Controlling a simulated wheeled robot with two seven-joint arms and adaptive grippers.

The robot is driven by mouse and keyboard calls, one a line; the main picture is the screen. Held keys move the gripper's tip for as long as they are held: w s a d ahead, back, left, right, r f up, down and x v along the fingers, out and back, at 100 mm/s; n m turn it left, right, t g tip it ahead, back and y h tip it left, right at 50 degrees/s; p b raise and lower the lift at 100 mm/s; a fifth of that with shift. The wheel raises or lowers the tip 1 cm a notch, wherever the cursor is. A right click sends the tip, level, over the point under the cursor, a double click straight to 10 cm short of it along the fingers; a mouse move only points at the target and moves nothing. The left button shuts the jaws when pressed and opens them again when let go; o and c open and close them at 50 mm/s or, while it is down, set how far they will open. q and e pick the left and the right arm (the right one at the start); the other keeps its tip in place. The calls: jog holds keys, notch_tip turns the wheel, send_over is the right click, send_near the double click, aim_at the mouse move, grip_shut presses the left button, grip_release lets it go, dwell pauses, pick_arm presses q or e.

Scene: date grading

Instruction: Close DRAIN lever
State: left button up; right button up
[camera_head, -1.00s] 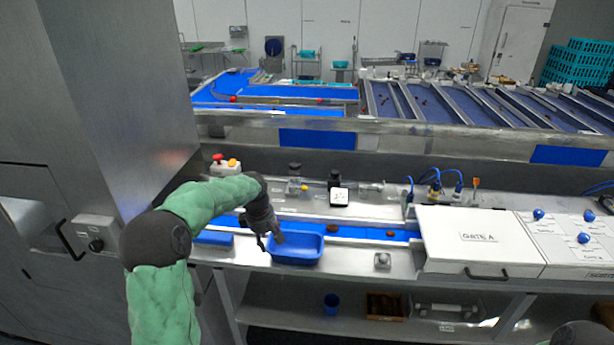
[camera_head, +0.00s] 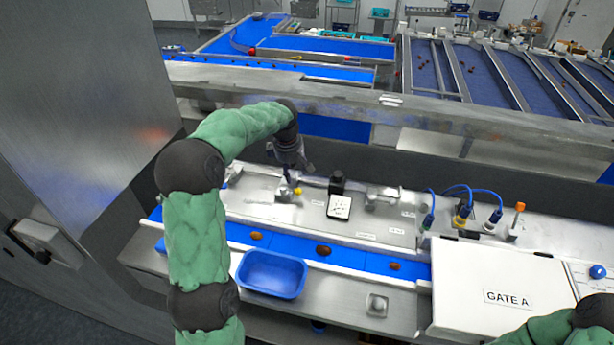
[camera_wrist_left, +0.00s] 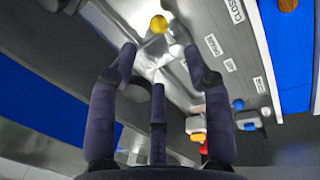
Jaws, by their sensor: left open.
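The lever with a yellow knob (camera_head: 297,191) sits on the steel panel behind the blue belt, by a clear horizontal pipe. In the left wrist view the yellow knob (camera_wrist_left: 159,24) is ahead of the fingers, near labels that seem to read CLOSED and DRAIN (camera_wrist_left: 213,45). My left gripper (camera_head: 298,167) is open and empty, just above and behind the knob in the head view. In the left wrist view its fingers (camera_wrist_left: 160,58) are spread, apart from the knob. My right arm shows at lower right; its gripper is out of view.
A black device with a white display (camera_head: 339,206) stands right of the lever. A blue tray (camera_head: 271,274) is in front of the belt (camera_head: 350,258), which carries several brown dates. A white GATE A cover (camera_head: 490,285) and blue-cabled sensors (camera_head: 494,217) are on the right.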

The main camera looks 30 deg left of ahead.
aim_at(297, 190)
pick_arm(q)
jog(key=f, duration=0.3)
jog(key=w+f+p, duration=0.1)
jog(key=f, duration=0.3)
jog(key=w+f+p, duration=0.1)
jog(key=f, duration=0.2)
jog(key=shift+f, duration=0.35)
jog(key=shift+w, duration=0.1)
grip_shut()
